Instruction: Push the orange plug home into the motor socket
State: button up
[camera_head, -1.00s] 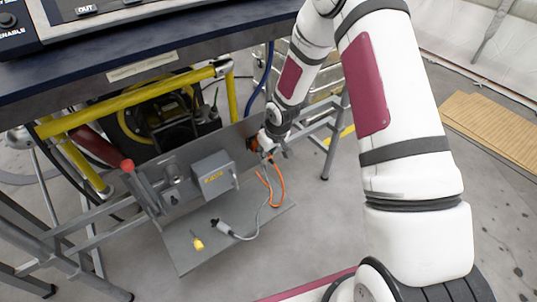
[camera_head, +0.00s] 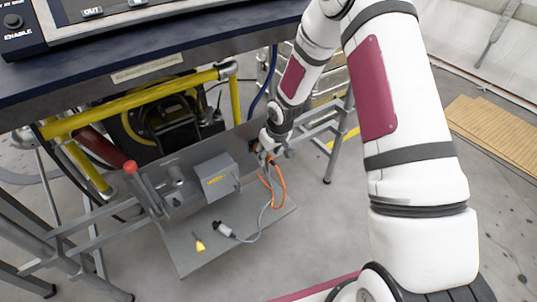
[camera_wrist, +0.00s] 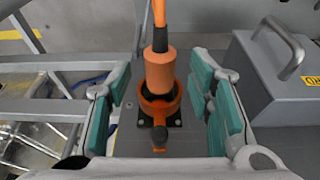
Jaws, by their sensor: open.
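The orange plug (camera_wrist: 160,70) stands between my open fingers in the wrist view, with its orange cable (camera_wrist: 160,12) running up from it. Its lower end meets the orange ring of the motor socket (camera_wrist: 158,106), which has a dark flange on the grey plate. How deep the plug sits is hard to tell. My gripper (camera_wrist: 160,108) has teal pads on both sides, apart from the plug. In the head view my gripper (camera_head: 268,153) is at the upright grey plate and hides most of the plug and socket. The orange cable (camera_head: 279,191) loops below it.
A grey box with a handle (camera_head: 216,177) is left of my gripper; it also shows in the wrist view (camera_wrist: 285,80). A grey connector (camera_head: 224,229) and a yellow tag (camera_head: 200,245) lie on the lower plate. Yellow rails (camera_head: 140,102) and a table are above.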

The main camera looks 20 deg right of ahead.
jog(key=v, duration=1.1)
jog(key=shift+s+r, duration=0.1)
jog(key=s+d+r+m+g+h, duration=0.2)
jog(key=s+d+r+h, duration=0.1)
jog(key=s+r, duration=1.55)
jog(key=s+a+r+m+y, duration=0.1)
jog(key=s+a+r, duration=0.15)
jog(key=s, duration=0.85)
jog(key=s+a+r+m+y, duration=0.1)
jog(key=s+r, duration=0.2)
jog(key=s, duration=0.8)
notch_tip(320, 180, up, 27)
jog(key=t+p, duration=0.3)
jog(key=p, duration=2.2)
jog(key=shift+d+p, duration=0.35)
jog(key=shift+p, duration=0.05)
